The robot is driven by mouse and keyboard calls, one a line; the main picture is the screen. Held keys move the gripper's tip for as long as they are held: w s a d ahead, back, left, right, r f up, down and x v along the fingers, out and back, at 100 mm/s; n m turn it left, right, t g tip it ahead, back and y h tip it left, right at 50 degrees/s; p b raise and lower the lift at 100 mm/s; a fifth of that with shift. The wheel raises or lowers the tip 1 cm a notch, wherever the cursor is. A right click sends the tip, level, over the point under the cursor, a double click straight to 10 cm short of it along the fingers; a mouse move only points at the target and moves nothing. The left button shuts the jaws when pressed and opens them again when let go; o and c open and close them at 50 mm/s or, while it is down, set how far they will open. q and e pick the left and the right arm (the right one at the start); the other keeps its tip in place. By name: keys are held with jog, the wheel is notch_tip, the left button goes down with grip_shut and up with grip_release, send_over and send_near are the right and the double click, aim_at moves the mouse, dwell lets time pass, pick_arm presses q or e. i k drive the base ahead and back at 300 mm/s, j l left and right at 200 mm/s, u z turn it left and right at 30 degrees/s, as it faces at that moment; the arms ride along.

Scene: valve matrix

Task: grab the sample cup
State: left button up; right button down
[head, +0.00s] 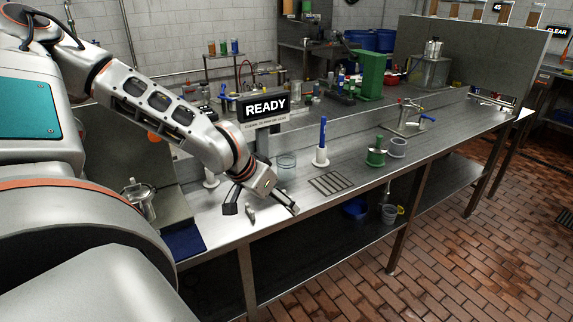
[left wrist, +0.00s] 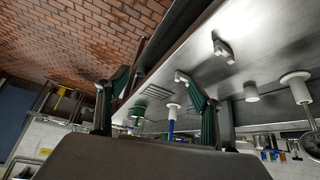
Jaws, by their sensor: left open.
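A clear, pale cup (head: 286,166), which looks like the sample cup, stands upright on the steel bench (head: 300,207), just right of the READY sign. My left gripper (head: 262,208) is open and empty above the bench's front edge, nearer the camera than the cup and apart from it. Its spread fingers also show in the left wrist view (left wrist: 142,82), with nothing between them. I cannot pick out the cup for certain in the left wrist view. A small metal piece (head: 250,214) is by the fingers. My right gripper is not in view.
The READY sign (head: 266,107) stands behind the cup. A blue-handled tool on a white base (head: 322,142) stands right of it, then a drain grate (head: 331,183) and a green fitting (head: 376,152). A white stand (head: 211,178) is to the left.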

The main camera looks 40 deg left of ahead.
aim_at(286, 166)
jog(key=i+j, duration=0.3)
jog(key=j, duration=0.15)
jog(key=i+j, duration=0.35)
jog(key=j, duration=0.1)
